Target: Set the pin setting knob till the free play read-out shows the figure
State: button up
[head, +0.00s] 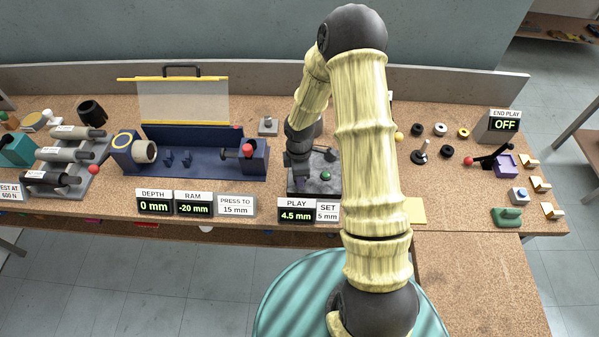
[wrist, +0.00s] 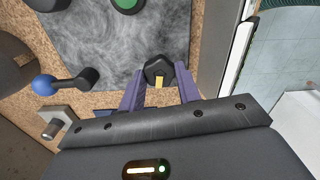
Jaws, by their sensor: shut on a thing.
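The pin setting knob (wrist: 158,70) is black and faceted with a yellow mark; it shows between my fingertips in the wrist view. My gripper (wrist: 160,88) is shut on it, one purple finger on each side. In the head view my gripper (head: 299,178) is low over the left part of a grey marbled plate (head: 324,188), and the knob cannot be made out there. The free play read-out (head: 296,211), labelled PLAY, shows 4.5 mm. The SET card (head: 327,211) beside it reads 5 mm.
A green round part (head: 325,175) sits on the plate. A blue-ball lever (wrist: 43,85) stands near my gripper in the wrist view. The blue press (head: 205,178) with its raised clear guard (head: 184,102) is to the left. Loose rings and the END PLAY display (head: 506,123) are to the right.

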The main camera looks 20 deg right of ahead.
jog(key=shift+w+a+r, duration=0.1)
jog(key=shift+w, duration=0.05)
jog(key=o, duration=1)
notch_tip(320, 180, up, 17)
jog(key=shift+r, duration=0.15)
dwell(0.5)
jog(key=s+r+m+t, duration=0.1)
jog(key=s+m, duration=0.4)
jog(key=s+r+m, duration=0.1)
jog(key=s+m, duration=0.3)
jog(key=m, duration=0.1)
jog(key=s+r+m+t, duration=0.1)
jog(key=s+r+m, duration=0.1)
jog(key=s+m, duration=0.3)
jog(key=shift+s+d+m+t, duration=0.2)
jog(key=shift+s+m+t, duration=0.1)
jog(key=shift+m, duration=0.2)
